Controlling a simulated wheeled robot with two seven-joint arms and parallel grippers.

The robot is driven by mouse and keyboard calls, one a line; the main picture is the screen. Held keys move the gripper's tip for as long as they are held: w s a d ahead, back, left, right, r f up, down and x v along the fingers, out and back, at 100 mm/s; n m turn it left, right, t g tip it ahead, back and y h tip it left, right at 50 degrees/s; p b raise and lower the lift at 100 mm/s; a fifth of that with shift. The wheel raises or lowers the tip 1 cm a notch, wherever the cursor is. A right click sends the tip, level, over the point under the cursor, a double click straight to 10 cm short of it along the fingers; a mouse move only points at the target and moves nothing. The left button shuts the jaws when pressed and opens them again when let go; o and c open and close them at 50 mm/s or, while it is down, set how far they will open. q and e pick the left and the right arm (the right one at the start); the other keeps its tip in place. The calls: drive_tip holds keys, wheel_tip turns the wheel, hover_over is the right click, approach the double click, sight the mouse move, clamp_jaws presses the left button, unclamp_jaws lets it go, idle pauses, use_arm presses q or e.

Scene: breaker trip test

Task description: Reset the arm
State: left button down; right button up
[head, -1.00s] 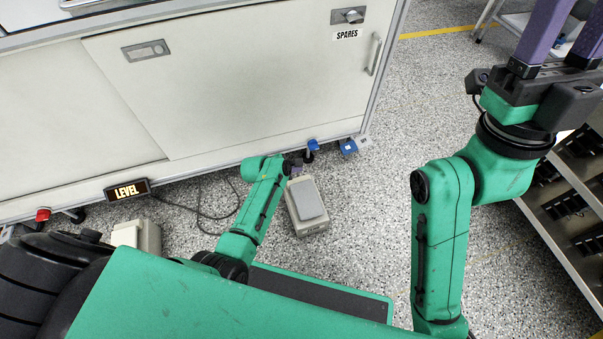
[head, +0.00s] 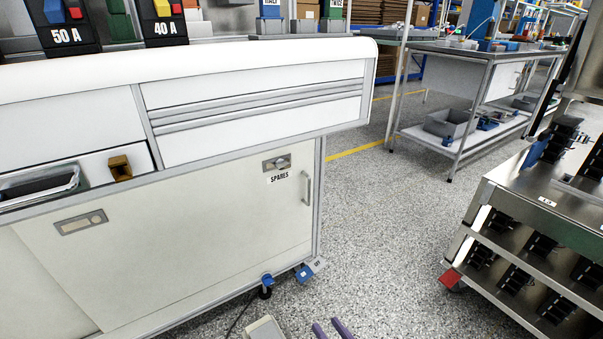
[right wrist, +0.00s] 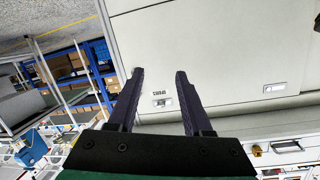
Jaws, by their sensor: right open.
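My left gripper is out of view. On the bench top stand two dark breakers, marked 50 A (head: 66,30) and 40 A (head: 164,22), with their lower parts showing.
A metal rack cart (head: 540,220) stands at the right and another bench (head: 470,65) behind. Floor between cabinet and cart is clear.

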drive_tip(key=s+f+g, duration=0.3)
drive_tip(key=s+f, duration=0.3)
drive_tip(key=f, duration=0.1)
use_arm(q)
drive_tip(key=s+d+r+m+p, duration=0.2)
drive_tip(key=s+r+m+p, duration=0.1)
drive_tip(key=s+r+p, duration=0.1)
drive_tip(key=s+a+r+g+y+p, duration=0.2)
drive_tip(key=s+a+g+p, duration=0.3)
drive_tip(key=p, duration=1.2)
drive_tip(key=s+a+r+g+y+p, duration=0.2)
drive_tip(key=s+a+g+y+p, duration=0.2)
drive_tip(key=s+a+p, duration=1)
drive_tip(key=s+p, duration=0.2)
drive_tip(key=p, duration=0.1)
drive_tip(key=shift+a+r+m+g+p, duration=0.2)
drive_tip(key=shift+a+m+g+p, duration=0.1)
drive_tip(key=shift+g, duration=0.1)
use_arm(e)
drive_tip(key=s+d+r+g+h, duration=0.2)
drive_tip(key=s+d+g, duration=0.3)
drive_tip(key=s+d, duration=0.4)
drive_tip(key=s+d+r+g+h, duration=0.3)
drive_tip(key=s+d+g+h, duration=0.2)
drive_tip(key=s+d, duration=0.5)
drive_tip(key=s, duration=0.2)
drive_tip(key=shift+s+d+r, duration=0.15)
drive_tip(key=shift+s+d, duration=0.15)
drive_tip(key=shift+s, duration=0.1)
